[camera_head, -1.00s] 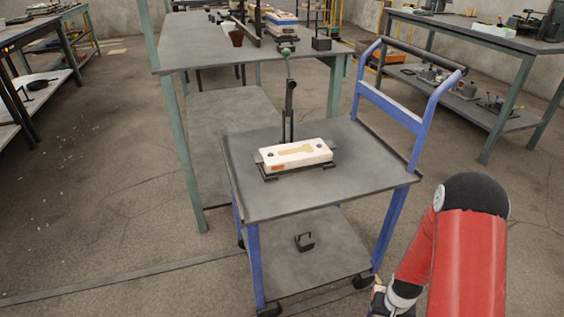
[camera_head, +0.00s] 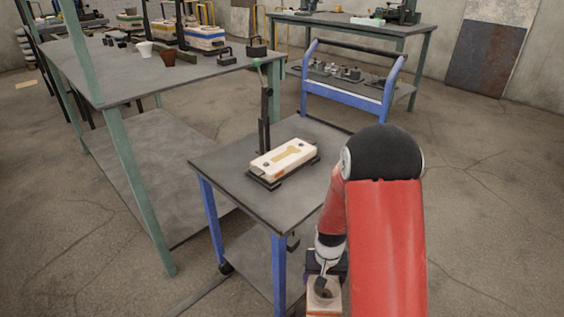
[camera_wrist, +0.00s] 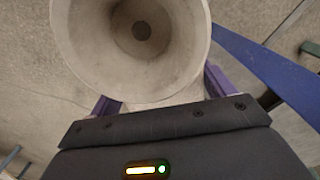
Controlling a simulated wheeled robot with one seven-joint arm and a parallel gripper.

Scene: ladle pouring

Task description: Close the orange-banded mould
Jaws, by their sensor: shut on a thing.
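The lower mould half (camera_head: 284,158) is a cream block lying open on the cart, with a tan tool-shaped hollow and dark round holes on top. It sits on a black clamp base (camera_head: 262,184) with an upright post (camera_head: 265,115) behind it.
The grey cart top (camera_head: 232,190) has bare room around the clamp base; my arm hides its right side. The blue cart handle (camera_head: 345,95) rises behind. A workbench (camera_head: 110,85) with a white cup, brown cup and other moulds stands at the left.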

